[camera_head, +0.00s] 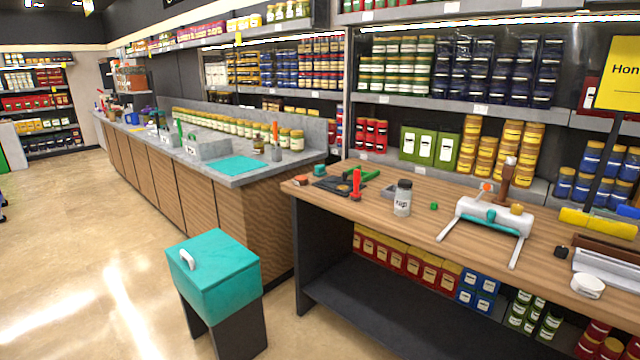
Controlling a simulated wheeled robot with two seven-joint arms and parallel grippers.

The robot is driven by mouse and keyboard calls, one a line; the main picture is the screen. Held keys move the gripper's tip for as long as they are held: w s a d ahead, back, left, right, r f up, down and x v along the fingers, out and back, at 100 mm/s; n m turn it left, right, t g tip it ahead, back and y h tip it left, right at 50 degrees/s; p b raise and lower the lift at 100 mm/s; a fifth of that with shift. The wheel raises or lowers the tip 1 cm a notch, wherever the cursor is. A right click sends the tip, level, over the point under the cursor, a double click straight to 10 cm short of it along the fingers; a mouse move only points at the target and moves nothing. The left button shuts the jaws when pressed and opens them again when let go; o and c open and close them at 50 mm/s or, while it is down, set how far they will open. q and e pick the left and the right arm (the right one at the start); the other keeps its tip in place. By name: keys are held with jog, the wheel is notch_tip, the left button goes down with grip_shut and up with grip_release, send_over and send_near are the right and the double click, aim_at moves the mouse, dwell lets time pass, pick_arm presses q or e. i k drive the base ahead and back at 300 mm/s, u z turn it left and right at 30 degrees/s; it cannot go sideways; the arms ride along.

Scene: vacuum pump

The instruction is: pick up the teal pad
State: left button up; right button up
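A flat teal pad (234,164) lies on the near end of the grey counter (256,177), close to its front edge. Its upper surface is bare and looks fully visible. Neither of my grippers shows in the head view, so nothing can be seen touching the pad.
A grey divider (205,148) and small jars stand behind the pad. A teal-topped box (213,275) on dark legs stands on the floor in front. The wooden table (455,192) at right holds a white device (495,216), a jar (403,198) and tools. Open floor lies left.

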aim_at(320, 169)
jog(key=z, duration=0.1)
jog(key=k, duration=0.25)
jog(key=u, duration=0.8)
jog(key=i, duration=1.6)
jog(key=z, duration=1.05)
jog(key=i, duration=0.4)
jog(key=z, duration=0.4)
